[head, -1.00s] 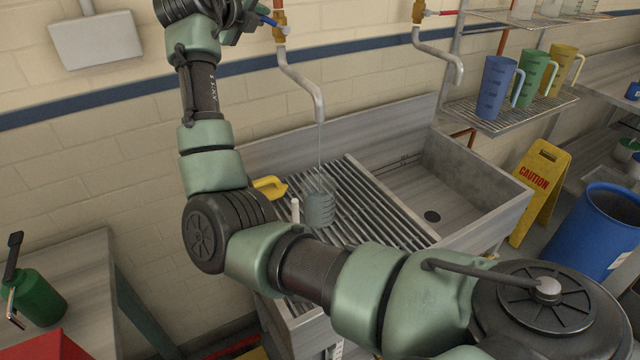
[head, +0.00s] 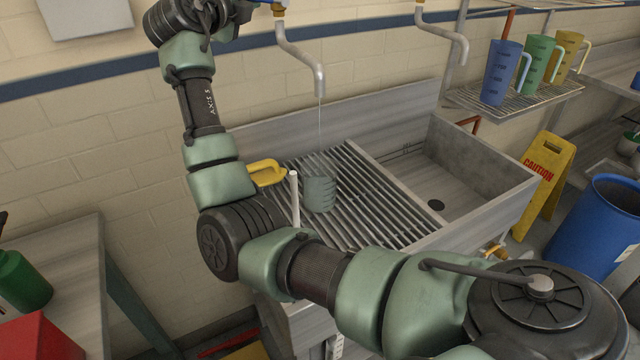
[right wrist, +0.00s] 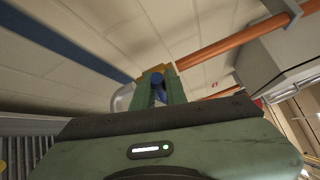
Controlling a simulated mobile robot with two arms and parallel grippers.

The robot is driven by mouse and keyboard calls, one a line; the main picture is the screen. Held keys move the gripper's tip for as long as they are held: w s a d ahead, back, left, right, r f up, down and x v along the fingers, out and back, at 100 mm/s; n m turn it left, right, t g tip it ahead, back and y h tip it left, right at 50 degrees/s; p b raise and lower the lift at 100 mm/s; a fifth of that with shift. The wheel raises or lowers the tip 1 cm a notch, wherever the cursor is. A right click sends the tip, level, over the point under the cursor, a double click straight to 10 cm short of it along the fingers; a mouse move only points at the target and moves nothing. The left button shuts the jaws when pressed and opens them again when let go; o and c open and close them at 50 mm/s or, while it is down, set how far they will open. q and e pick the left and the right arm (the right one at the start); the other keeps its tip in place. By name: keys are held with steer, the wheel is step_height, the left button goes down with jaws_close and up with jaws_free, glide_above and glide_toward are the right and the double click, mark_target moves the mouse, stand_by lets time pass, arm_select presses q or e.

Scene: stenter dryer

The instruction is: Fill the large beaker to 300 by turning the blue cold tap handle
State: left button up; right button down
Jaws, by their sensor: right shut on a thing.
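A translucent beaker (head: 320,195) stands on the slatted rack of the sink, under the left spout (head: 302,62). It holds greenish-grey water; its markings are too small to read. A thin stream (head: 320,118) falls from the spout into it. My right arm crosses the head view and reaches up to the left tap at the top edge. In the right wrist view my right gripper (right wrist: 158,88) is shut on the blue tap handle (right wrist: 158,92), which shows between its fingers. My left gripper is not in view.
A yellow-handled thing (head: 266,172) and a white upright rod (head: 294,198) are beside the beaker. An empty basin (head: 440,175) lies right of the rack (head: 370,200). Blue, green and yellow jugs (head: 502,72) stand on a wire shelf. A caution sign (head: 540,185) and blue barrel (head: 598,235) stand right.

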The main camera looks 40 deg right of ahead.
steer(key=shift+f, duration=0.3)
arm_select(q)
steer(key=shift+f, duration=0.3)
arm_select(e)
steer(key=shift+r, duration=0.1)
arm_select(q)
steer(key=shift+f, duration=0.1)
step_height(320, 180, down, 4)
steer(key=b, duration=0.4)
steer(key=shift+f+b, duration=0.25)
steer(key=shift+b, duration=0.1)
arm_select(e)
steer(key=shift+w+f+n+t+h, duration=0.1)
steer(key=shift+f+n+t+h, duration=0.4)
steer(key=shift+f+n+h, duration=0.55)
steer(key=c, duration=1.5)
jaws_free()
steer(key=shift+r, duration=0.15)
steer(key=shift+o, duration=0.2)
